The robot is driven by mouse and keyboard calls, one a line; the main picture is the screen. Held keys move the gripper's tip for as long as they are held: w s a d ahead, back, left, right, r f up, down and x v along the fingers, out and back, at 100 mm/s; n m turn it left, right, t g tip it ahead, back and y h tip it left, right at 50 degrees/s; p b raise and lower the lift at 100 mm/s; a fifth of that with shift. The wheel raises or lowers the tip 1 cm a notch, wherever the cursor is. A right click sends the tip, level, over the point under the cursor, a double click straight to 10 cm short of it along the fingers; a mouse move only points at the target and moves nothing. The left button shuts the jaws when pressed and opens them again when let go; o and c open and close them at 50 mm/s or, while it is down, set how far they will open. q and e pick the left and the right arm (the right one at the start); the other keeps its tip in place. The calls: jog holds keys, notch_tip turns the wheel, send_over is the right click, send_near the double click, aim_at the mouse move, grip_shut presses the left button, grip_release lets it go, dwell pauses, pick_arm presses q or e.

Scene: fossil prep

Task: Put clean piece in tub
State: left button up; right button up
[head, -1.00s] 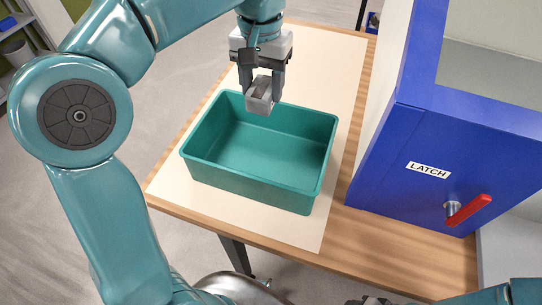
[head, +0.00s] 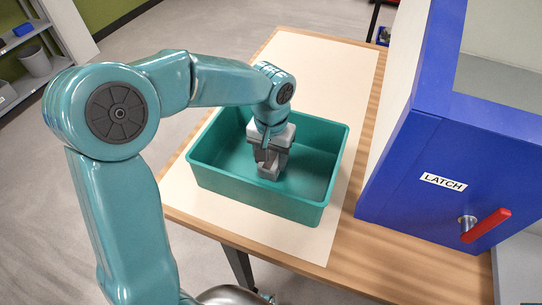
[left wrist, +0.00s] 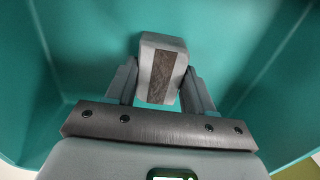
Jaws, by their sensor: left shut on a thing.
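The green tub (head: 208,172) stands on a pale mat on the table, open side up. My left gripper (head: 268,163) is down inside the tub, shut on a small grey piece (head: 268,172). In the left wrist view the grey piece (left wrist: 173,55) sits between the two fingers (left wrist: 160,90) and shows a dark brown strip on its face. The tub's green walls and floor (left wrist: 75,50) surround it there. I cannot tell whether the piece touches the tub floor. My right gripper is not in view.
A blue cabinet (head: 400,185) with a "LATCH" label and a red handle (head: 487,225) stands on the table right of the tub. The pale mat (head: 320,62) is bare behind the tub. Shelves with a grey bin (head: 35,62) stand at the far left.

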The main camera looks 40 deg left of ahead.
aim_at(271, 159)
pick_arm(q)
jog(key=shift+s+d+r, duration=0.1)
jog(key=shift+s+r, duration=0.05)
jog(key=shift+s, duration=0.1)
jog(key=shift+w+f, duration=0.1)
jog(key=shift+f, duration=0.15)
jog(key=o, duration=1.3)
jog(key=shift+w, duration=0.1)
jog(key=shift+r, duration=0.1)
jog(key=shift+r, duration=0.4)
notch_tip(271, 159, up, 12)
jog(key=shift+f+p, duration=0.25)
jog(key=shift+p, duration=0.2)
